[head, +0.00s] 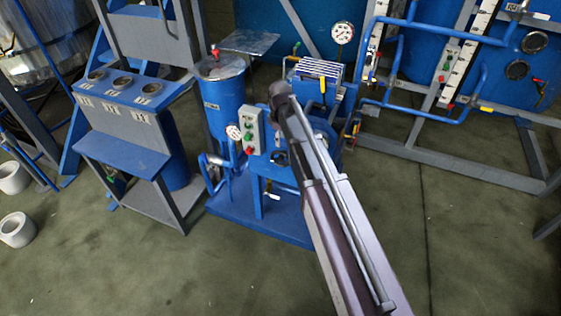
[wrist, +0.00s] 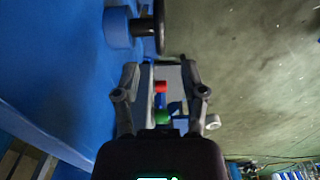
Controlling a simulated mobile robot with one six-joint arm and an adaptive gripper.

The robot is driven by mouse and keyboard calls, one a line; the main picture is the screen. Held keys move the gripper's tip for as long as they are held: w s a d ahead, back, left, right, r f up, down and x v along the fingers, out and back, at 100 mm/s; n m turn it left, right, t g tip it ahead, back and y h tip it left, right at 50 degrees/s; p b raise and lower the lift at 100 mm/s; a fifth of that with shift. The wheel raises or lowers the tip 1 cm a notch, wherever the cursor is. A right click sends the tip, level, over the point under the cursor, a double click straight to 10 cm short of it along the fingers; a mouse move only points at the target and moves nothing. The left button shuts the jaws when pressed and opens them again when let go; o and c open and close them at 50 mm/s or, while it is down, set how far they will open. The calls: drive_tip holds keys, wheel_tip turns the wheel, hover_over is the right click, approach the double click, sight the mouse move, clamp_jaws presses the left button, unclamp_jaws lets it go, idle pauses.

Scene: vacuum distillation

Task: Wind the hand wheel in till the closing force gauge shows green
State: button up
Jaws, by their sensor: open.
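In the wrist view my gripper (wrist: 161,70) is open, with nothing held between its fingers. A dark round rim seen edge-on, probably the hand wheel (wrist: 160,28), is at the top of that view, joined to a blue cylinder on its left. It lies just beyond the fingertips, apart from them as far as I can tell.
A control box (head: 250,131) with red and green buttons is beside the dial; it also shows between my fingers in the wrist view. A blue tank (head: 222,95) stands behind it. Front floor is clear.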

sight(281, 166)
drive_tip(key=shift+f+b, duration=4.75)
drive_tip(key=shift+f, duration=0.3)
clamp_jaws()
